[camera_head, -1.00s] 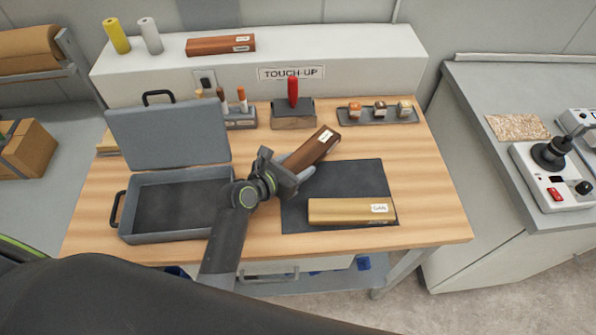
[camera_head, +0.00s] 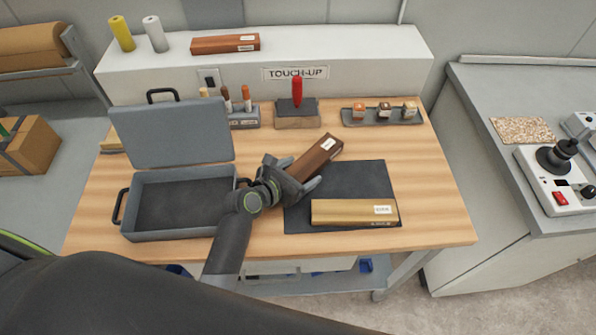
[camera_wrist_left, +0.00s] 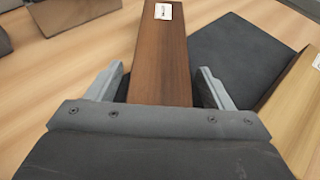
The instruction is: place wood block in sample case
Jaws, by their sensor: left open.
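A dark brown wood block (camera_head: 318,156) with a white label lies slanted on the table, beside the dark mat's upper left corner. A light tan wood block (camera_head: 350,212) with a label lies on the mat. The open grey sample case (camera_head: 128,222) stands at the left with its lid up, its inside empty. My left gripper (camera_head: 302,174) is open at the near end of the brown block. In the left wrist view the brown block (camera_wrist_left: 163,60) runs between the two spread fingers (camera_wrist_left: 160,88), with gaps on both sides. My right gripper is not seen.
The dark mat (camera_head: 358,170) lies right of the gripper. Behind stand a marker holder (camera_head: 245,120), a red-handled tool on a block (camera_head: 297,108) and a tray of small pieces (camera_head: 382,117). A reddish block (camera_head: 225,43) lies on the raised shelf.

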